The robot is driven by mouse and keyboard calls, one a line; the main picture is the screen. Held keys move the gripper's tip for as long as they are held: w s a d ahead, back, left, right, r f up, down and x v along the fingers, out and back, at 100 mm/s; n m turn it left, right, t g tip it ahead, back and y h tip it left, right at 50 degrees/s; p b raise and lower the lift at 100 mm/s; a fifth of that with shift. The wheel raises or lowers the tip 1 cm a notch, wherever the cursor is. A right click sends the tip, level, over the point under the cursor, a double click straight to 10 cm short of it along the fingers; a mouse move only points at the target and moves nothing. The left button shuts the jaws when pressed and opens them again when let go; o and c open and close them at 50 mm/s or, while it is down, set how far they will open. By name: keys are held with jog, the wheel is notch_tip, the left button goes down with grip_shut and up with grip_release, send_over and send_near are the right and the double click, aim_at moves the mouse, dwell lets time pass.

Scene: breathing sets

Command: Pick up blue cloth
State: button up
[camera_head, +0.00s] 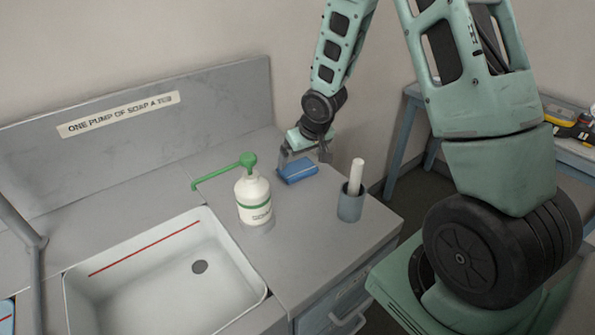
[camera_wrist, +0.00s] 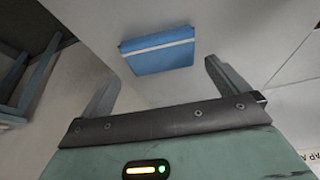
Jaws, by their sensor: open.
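The blue cloth (camera_head: 298,171) lies folded on the grey counter, behind the soap bottle and the cup. In the wrist view the cloth (camera_wrist: 158,52) is a flat blue block with a pale stripe, ahead of and between the fingers. My gripper (camera_head: 305,153) is over the far side of the cloth, pointing down. In the wrist view my gripper (camera_wrist: 160,75) is open, one finger at each side, with nothing between the fingers. The gap between fingertips and cloth is hard to judge.
A white soap bottle (camera_head: 253,198) with a green pump stands left of the cloth. A grey cup (camera_head: 350,204) holding a white stick stands to its right. A white sink (camera_head: 170,285) is at the front left. A back panel (camera_head: 225,105) rises behind the counter.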

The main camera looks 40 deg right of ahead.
aim_at(298, 167)
jog(key=shift+p+x, duration=0.5)
jog(key=shift+x, duration=2)
jog(key=c, duration=0.6)
notch_tip(298, 167, up, 9)
jog(key=shift+f, duration=0.15)
jog(key=shift+s+r, duration=0.1)
jog(key=shift+r, duration=0.55)
